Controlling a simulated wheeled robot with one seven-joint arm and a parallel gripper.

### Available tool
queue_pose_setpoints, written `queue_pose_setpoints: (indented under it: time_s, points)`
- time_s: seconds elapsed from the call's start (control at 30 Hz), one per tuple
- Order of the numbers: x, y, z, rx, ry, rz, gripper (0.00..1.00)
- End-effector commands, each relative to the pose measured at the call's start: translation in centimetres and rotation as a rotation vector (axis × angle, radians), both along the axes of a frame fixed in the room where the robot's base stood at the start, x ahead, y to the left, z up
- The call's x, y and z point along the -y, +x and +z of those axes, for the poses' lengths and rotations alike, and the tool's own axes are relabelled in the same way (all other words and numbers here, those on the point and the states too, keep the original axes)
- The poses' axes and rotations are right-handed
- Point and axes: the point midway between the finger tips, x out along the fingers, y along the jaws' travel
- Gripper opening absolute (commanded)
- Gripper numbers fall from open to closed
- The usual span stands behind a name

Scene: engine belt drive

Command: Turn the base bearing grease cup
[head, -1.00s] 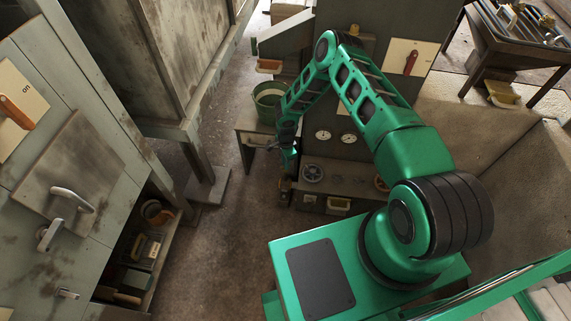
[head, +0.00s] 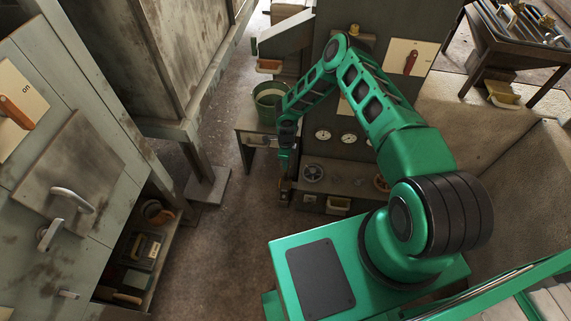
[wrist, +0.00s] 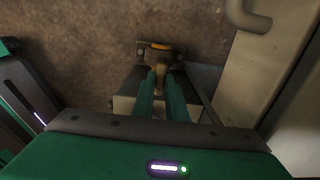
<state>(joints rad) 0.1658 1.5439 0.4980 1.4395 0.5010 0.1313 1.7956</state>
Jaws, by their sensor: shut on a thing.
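In the wrist view, the base bearing grease cup (wrist: 159,72) appears as a small tan, brass-like piece. It stands in front of a dark fitting (wrist: 147,57) with an orange edge at its far side. My gripper (wrist: 160,85) has its two green fingers on either side of the tan piece and is shut on it. The fingers hide its lower part. In the head view, my gripper (head: 283,172) points down at the left foot of the dark gauge panel (head: 336,110). The cup is too small to make out there.
A green bucket (head: 268,98) stands on a small bench left of the panel. A handwheel (head: 313,172) sits on the low shelf to the right of my gripper. A grey cabinet (head: 75,170) fills the left side. The floor (head: 235,225) between is clear.

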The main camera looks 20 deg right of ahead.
Motion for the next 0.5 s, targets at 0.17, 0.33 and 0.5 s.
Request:
queue_pose_setpoints:
  time_s: [0.17,0.33,0.5]
  points:
    - [-0.15,0.52,0.19,0.011,0.004,-0.008,0.0]
    - [-0.15,0.54,0.2,0.012,0.003,-0.007,0.0]
    - [-0.12,0.46,0.17,0.01,0.002,-0.007,0.31]
